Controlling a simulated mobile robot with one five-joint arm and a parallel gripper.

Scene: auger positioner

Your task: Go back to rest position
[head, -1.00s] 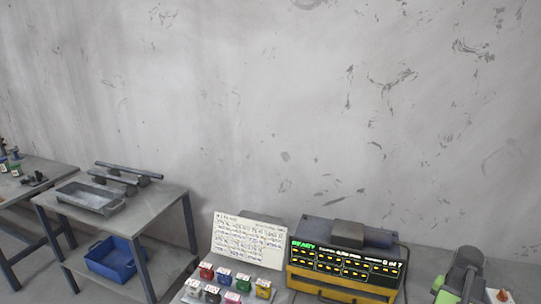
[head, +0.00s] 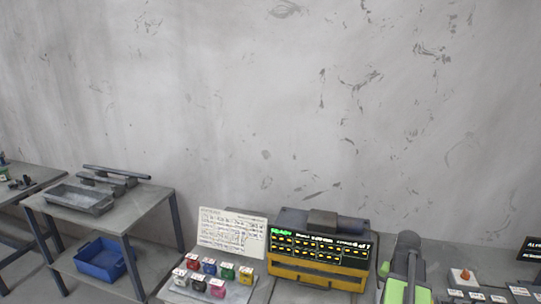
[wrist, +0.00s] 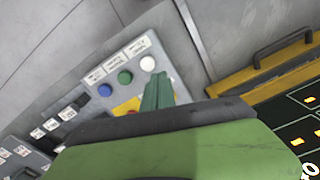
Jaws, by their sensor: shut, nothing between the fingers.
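My gripper (wrist: 157,92) shows in the wrist view as narrow dark-green fingers, shut and empty, beyond my broad green and black wrist part. Behind the fingers is a light grey panel with a blue button (wrist: 105,90), a green button (wrist: 125,77) and a white button (wrist: 147,64) under white labels. The fingers overlap the panel in the picture; I cannot tell the gap. In the head view my green and grey arm stands at the lower right, and its fingertips cannot be made out.
A yellow-and-grey machine with a lit display (head: 318,250) stands left of my arm. Beside it are a white written board (head: 231,232) and several coloured blocks (head: 209,267). A table with a metal tray (head: 78,199) and a blue bin (head: 105,258) is at left. An orange cone-like piece (head: 464,275) is at right.

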